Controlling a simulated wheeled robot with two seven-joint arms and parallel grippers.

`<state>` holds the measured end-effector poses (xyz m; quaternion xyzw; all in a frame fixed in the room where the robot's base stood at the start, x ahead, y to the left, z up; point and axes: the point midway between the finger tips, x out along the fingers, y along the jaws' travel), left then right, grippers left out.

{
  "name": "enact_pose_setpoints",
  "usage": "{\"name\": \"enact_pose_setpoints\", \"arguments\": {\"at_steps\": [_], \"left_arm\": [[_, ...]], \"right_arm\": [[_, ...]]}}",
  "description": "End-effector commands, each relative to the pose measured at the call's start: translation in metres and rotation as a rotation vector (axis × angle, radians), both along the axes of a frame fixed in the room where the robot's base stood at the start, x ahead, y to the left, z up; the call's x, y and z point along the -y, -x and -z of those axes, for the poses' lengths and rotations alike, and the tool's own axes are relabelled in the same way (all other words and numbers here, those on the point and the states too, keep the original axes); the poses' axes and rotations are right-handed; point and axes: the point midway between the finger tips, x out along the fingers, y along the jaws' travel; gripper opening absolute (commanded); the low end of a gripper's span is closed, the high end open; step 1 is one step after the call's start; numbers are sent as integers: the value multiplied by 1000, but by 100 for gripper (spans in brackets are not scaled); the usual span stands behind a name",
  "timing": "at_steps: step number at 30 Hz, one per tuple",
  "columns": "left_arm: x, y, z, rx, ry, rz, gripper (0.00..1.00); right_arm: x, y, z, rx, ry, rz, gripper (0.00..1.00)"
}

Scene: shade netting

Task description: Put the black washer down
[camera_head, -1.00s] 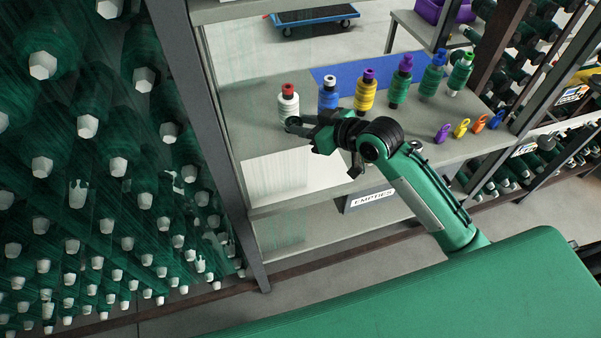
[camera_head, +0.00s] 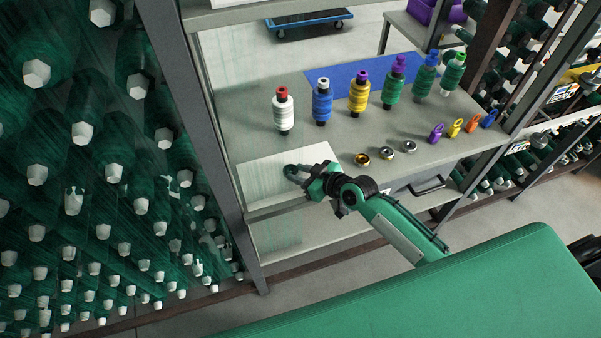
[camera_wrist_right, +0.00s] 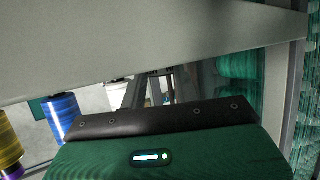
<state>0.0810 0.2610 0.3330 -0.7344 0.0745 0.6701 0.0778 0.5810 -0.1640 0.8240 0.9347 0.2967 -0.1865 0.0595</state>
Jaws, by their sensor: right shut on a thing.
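My right gripper (camera_head: 300,174) is shut on the black washer (camera_head: 290,170), a small dark ring at its fingertips in the head view. Gripper and washer are over the white sheet (camera_head: 262,176) at the left front of the grey shelf. I cannot tell whether the washer touches the sheet. In the right wrist view the dark gripper body fills the lower part, and the washer cannot be made out. My left gripper is not in view.
Several thread spools, from a white one (camera_head: 283,112) to a green one (camera_head: 453,72), stand along the shelf. Three metal rings (camera_head: 386,153) and several coloured clips (camera_head: 455,127) lie right of the gripper. A grey upright (camera_head: 203,130) borders the shelf on the left.

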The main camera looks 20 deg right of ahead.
Motion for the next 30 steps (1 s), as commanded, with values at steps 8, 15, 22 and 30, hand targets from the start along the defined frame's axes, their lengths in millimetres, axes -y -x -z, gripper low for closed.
{"name": "enact_pose_setpoints", "arguments": {"at_steps": [8,15,22,30], "left_arm": [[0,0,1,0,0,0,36],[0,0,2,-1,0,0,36],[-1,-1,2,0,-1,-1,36],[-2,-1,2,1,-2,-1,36]], "right_arm": [[0,0,1,1,-1,0,6],[0,0,3,1,-1,0,53],[0,0,3,1,-1,0,53],[11,14,-6,1,1,1,53]]}}
